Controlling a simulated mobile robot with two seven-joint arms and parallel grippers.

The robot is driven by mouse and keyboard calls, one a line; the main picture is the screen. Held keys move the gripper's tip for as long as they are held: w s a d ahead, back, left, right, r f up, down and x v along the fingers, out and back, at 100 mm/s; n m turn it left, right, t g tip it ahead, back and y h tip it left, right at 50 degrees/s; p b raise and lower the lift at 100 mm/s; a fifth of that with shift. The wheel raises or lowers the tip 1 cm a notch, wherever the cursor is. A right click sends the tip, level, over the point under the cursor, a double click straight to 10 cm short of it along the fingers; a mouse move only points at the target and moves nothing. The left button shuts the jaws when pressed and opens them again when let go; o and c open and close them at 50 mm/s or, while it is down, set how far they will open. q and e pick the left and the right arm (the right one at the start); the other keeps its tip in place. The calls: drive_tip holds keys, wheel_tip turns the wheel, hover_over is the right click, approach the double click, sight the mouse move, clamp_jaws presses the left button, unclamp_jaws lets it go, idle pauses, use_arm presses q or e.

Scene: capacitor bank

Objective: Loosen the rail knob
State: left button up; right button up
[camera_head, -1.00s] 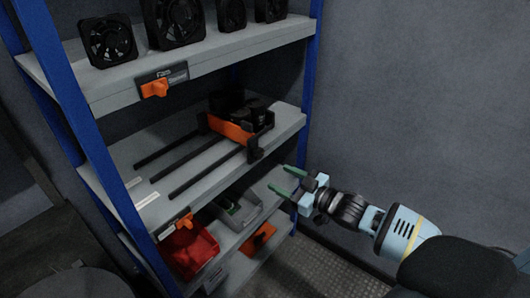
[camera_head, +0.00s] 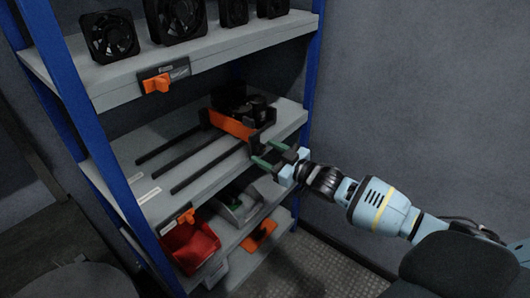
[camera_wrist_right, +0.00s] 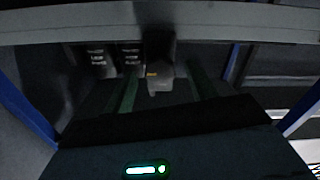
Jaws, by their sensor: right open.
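An orange carriage (camera_head: 232,125) holding black parts sits on dark rails on the middle shelf. A dark knob-like piece (camera_head: 255,147) stands at its front right corner; it looks like the rail knob. My right gripper (camera_head: 261,152) is open, its green fingers pointing left at this piece. In the right wrist view a dark block with a small yellow mark (camera_wrist_right: 158,77) lies between the two spread fingers (camera_wrist_right: 165,75), with gaps on both sides. I cannot tell how deep it is between them. My left gripper is not in view.
A red bin (camera_head: 190,247) and a grey bin (camera_head: 238,206) stand below. A blue post (camera_head: 313,75) rises behind my gripper. The floor at right is clear.

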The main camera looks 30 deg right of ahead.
drive_tip(key=shift+w+a, duration=0.2)
drive_tip(key=shift+w, duration=0.35)
drive_tip(key=shift+c, duration=0.3)
drive_tip(key=c, duration=0.9)
